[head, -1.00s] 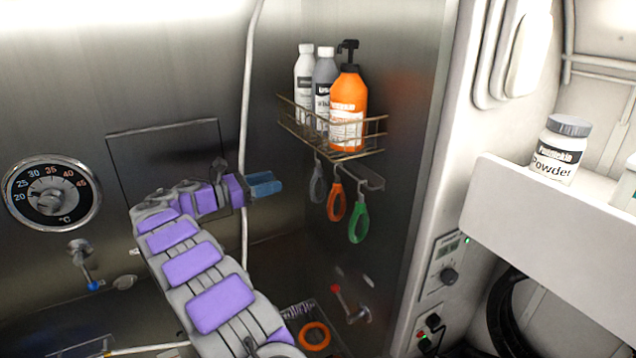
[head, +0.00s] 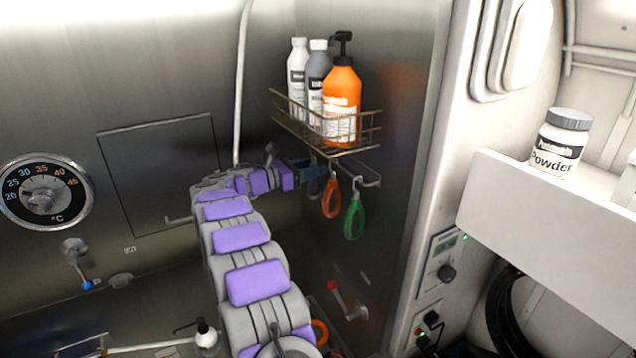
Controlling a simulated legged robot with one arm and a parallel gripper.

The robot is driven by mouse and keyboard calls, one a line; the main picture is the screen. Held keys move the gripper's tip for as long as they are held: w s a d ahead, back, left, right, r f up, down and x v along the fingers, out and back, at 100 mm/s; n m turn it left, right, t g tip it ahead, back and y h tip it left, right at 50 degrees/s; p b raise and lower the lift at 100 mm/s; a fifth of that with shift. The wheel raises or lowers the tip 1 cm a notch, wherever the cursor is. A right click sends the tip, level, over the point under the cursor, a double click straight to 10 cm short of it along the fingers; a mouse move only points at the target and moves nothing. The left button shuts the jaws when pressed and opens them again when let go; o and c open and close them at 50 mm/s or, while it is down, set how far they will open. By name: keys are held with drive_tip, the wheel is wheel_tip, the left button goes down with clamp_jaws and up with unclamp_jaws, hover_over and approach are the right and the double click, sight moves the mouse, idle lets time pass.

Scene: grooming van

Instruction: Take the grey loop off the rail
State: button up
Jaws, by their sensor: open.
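The grey loop (head: 314,190) hangs at the left end of the rail (head: 367,181) under the wire basket, mostly hidden behind my gripper. My gripper (head: 314,168) is open, its blue fingers at the upper part of the grey loop. I cannot tell whether the loop is between the fingers or only behind them. An orange loop (head: 332,198) hangs close to the right of the fingertips, and a green loop (head: 354,217) hangs further right.
The wire basket (head: 360,135) just above holds two bottles and an orange pump bottle (head: 342,100). A red-tipped tap (head: 344,298) is on the wall below the loops. A white shelf (head: 560,215) with a powder jar (head: 560,142) is at the right.

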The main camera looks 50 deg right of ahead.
drive_tip(key=shift+s+d+r, duration=0.1)
drive_tip(key=shift+s+d, duration=0.1)
drive_tip(key=shift+d, duration=0.05)
drive_tip(key=shift+a+r, duration=0.2)
drive_tip(key=shift+s+a+r, duration=0.15)
drive_tip(key=shift+a+r, duration=0.05)
drive_tip(key=shift+a, duration=0.55)
drive_tip(key=shift+d+f, duration=0.15)
drive_tip(key=shift+d, duration=0.45)
drive_tip(key=shift+d+f, duration=0.15)
drive_tip(key=shift+d, duration=0.4)
drive_tip(key=c, duration=0.5)
drive_tip(key=shift+c, duration=1)
drive_tip(key=shift+a+r, duration=0.1)
drive_tip(key=shift+a, duration=0.25)
clamp_jaws()
